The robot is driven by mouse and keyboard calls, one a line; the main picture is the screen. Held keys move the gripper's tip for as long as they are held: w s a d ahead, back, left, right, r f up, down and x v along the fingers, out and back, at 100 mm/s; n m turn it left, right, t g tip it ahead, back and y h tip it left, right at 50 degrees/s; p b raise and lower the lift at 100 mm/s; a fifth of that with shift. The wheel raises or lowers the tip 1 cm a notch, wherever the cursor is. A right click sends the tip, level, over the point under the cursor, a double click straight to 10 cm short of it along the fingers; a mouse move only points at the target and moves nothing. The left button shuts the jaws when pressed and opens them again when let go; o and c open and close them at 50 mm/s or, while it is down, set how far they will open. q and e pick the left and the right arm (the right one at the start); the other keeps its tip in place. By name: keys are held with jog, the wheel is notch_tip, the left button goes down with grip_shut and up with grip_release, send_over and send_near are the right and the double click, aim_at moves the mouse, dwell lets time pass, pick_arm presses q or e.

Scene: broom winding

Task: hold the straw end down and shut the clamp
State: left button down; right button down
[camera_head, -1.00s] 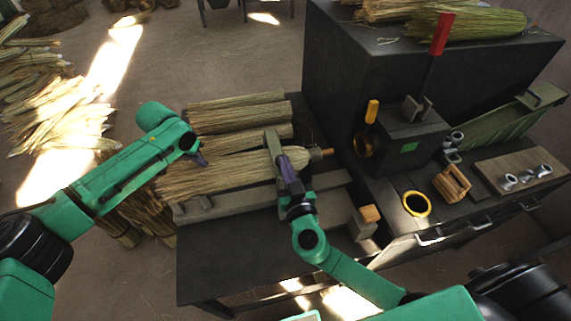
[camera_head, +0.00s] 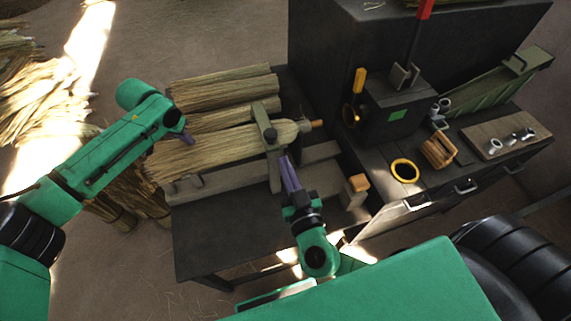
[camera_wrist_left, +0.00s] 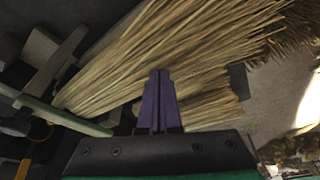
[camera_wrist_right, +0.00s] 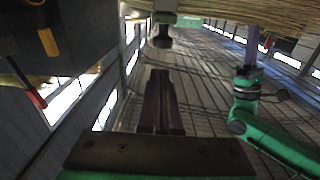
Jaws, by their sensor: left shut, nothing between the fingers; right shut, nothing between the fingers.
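The straw bundle (camera_head: 205,152) lies on the bench, its bound neck and short wooden handle (camera_head: 317,123) toward the right. My left gripper (camera_head: 187,138) is shut and empty over the straw's middle; contact is unclear. The straw fills much of the left wrist view (camera_wrist_left: 165,50). My right gripper (camera_head: 287,165) is shut and empty, just nearer than the knob, beside the bar. The knob also shows in the right wrist view (camera_wrist_right: 163,37).
More straw bundles (camera_head: 220,87) lie behind. A black box (camera_head: 395,105) with a red-handled lever stands right, near a yellow ring (camera_head: 404,171) and a wooden-slatted piece (camera_head: 437,152). A wooden block (camera_head: 358,183) stands right of my right gripper. The bench's front left (camera_head: 215,235) is clear.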

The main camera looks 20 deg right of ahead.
aim_at(271, 133)
pick_arm(q)
jog(key=shift+f, duration=0.15)
